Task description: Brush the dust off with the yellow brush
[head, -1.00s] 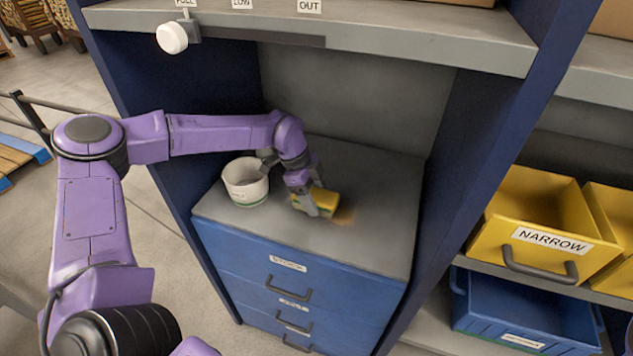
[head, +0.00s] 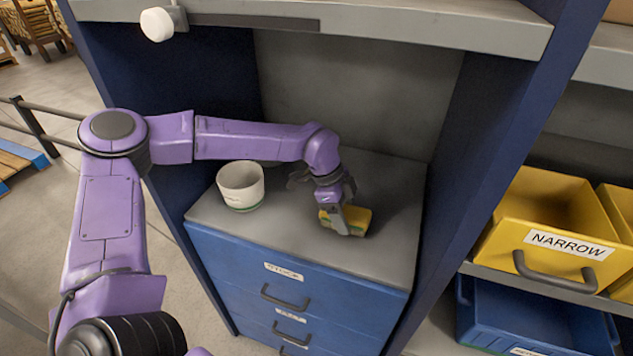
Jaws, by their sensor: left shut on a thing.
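The yellow brush (head: 358,217) is a small yellow block with a green part, low at the grey top (head: 290,245) of the blue drawer cabinet. My left gripper (head: 346,222) is shut on it, coming down from above. The brush's underside is hidden, so I cannot tell whether it touches the surface. No dust shows on the visible part of the top; any under the brush or gripper is hidden. My right gripper is not in view.
A white pot (head: 241,186) with a green base band stands left of the brush on the cabinet top. Dark blue side panels and a grey shelf (head: 400,25) above enclose the space. A yellow bin (head: 500,235) marked NARROW and a blue bin (head: 530,310) are at the right.

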